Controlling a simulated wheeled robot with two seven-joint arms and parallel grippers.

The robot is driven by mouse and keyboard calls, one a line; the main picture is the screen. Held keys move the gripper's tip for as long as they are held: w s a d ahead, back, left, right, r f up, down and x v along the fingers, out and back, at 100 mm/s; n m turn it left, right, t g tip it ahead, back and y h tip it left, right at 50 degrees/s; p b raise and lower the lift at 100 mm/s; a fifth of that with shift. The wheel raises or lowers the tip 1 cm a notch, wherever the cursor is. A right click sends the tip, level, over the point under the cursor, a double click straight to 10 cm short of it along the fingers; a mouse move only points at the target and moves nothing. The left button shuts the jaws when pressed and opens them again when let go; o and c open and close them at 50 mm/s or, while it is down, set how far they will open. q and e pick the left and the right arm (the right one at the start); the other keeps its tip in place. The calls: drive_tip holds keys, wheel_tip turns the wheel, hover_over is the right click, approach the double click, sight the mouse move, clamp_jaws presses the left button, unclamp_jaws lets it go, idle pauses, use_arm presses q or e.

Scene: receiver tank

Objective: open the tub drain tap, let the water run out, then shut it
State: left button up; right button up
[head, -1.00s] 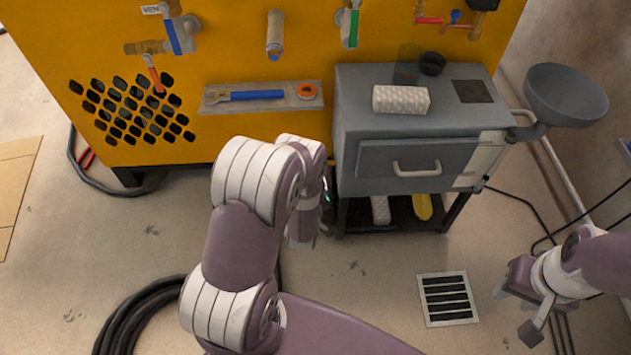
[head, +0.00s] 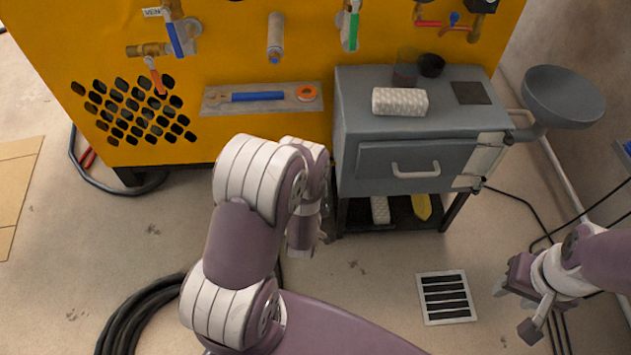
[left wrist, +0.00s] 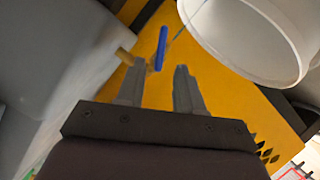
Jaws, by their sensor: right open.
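The left wrist view shows a tap with a long blue lever (left wrist: 161,47) and a brass pipe end (left wrist: 125,56) in front of the yellow panel. I cannot confirm from its looks that it is the tub drain tap. My left gripper (left wrist: 160,80) has its fingers apart; the lever shows beyond and between the tips, and contact cannot be judged. A white round vessel (left wrist: 250,45) is at upper right there; its inside shows no clear water. In the head view my left arm hides this spot. My right gripper (head: 522,302) is open and empty at the right.
The yellow machine (head: 230,110) carries other taps with blue, orange, green and red handles. A grey cabinet (head: 370,125) holds a white textured roll (head: 400,101). A grey bowl (head: 563,97) juts out at its right. A floor grate (head: 446,297) and coiled black hose (head: 135,315) lie below.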

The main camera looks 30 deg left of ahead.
use_arm(q)
drive_tip(key=p+v, duration=0.3)
drive_tip(key=v, duration=0.7)
drive_tip(key=shift+r, duration=0.15)
